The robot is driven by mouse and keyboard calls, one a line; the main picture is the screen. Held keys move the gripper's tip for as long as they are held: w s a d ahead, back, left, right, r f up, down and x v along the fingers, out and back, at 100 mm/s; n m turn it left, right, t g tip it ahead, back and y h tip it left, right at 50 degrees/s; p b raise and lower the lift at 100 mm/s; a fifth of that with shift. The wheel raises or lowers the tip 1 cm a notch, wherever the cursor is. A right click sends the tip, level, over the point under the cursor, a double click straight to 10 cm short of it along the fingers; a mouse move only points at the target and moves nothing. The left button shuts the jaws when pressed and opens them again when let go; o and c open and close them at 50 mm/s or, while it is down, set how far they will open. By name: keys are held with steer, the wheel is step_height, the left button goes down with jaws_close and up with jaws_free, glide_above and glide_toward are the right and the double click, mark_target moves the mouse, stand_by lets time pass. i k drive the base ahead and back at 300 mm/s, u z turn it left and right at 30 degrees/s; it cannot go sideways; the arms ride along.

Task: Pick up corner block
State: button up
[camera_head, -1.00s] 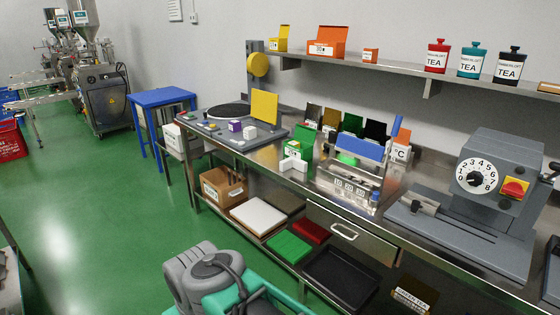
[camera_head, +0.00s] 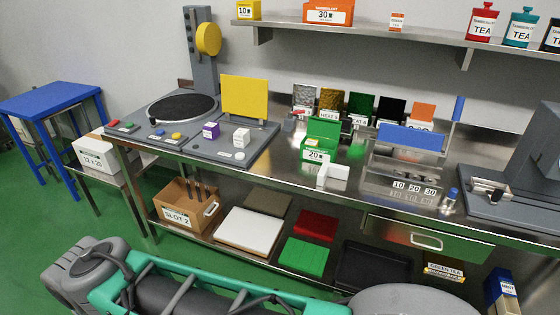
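A white L-shaped block (camera_head: 334,175), which looks like the corner block, stands on the steel bench (camera_head: 275,172) just in front of the green box marked 20 (camera_head: 319,139). Nothing holds it. My arm, grey and teal, lies across the bottom of the picture, well in front of the bench and apart from the block. I cannot make out my gripper's fingertips anywhere in the picture.
A blue-topped stand (camera_head: 410,137) with number tags is right of the block. A grey plate with a yellow panel (camera_head: 245,97) is to its left. A low shelf holds a cardboard box (camera_head: 186,204) and trays. A wall shelf (camera_head: 350,35) runs above.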

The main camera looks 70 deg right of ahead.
mark_target(341, 173)
steer(key=i, duration=0.7)
steer(key=z, duration=1.9)
steer(key=i, duration=0.5)
steer(key=z, duration=0.05)
